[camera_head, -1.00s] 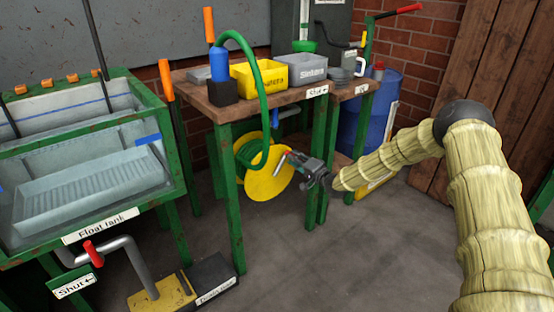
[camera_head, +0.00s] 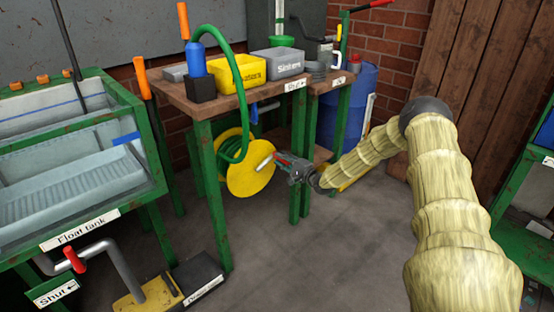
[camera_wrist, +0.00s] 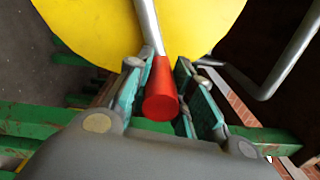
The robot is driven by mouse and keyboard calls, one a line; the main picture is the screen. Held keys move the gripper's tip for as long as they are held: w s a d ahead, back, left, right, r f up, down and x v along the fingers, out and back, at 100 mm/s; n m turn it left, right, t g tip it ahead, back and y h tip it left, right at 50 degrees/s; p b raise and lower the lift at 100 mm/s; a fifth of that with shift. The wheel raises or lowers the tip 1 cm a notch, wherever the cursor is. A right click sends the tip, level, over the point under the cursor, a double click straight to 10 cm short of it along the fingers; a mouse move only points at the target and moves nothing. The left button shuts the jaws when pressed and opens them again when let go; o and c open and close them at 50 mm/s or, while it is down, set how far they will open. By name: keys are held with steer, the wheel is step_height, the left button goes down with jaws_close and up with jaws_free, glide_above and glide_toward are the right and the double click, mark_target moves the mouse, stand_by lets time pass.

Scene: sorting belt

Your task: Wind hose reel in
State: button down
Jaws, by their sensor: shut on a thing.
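The hose reel (camera_head: 252,178) is a yellow disc under the wooden bench, with a green hose (camera_head: 238,95) arching from it up over the bench top. A grey crank arm (camera_head: 265,162) shows on the reel's front. In the wrist view the reel's yellow face (camera_wrist: 90,25) fills the top, and the crank's metal rod (camera_wrist: 150,28) runs down to a red handle (camera_wrist: 161,95). My gripper (camera_head: 280,159) is at the crank. Its teal-padded fingers in the wrist view (camera_wrist: 160,88) are on either side of the red handle, shut on it. Part of the handle is hidden in the head view.
The wooden bench (camera_head: 218,99) bears a yellow bin (camera_head: 237,75) and a grey bin (camera_head: 277,63); its green legs (camera_head: 301,175) stand close to my gripper. A float tank (camera_head: 75,240) is at left, a blue barrel (camera_head: 357,110) behind. The floor (camera_head: 310,265) in front is clear.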

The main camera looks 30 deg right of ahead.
steer(key=shift+s+d+f, duration=0.1)
steer(key=shift+d+f, duration=0.25)
steer(key=shift+f, duration=0.15)
steer(key=c, duration=1.3)
jaws_free()
steer(key=shift+o, duration=0.5)
steer(key=shift+s+f, duration=0.1)
steer(key=shift+f, duration=0.1)
steer(key=s+d, duration=0.2)
steer(key=s, duration=0.9)
steer(key=shift+s+r, duration=0.15)
steer(key=shift+r, duration=0.2)
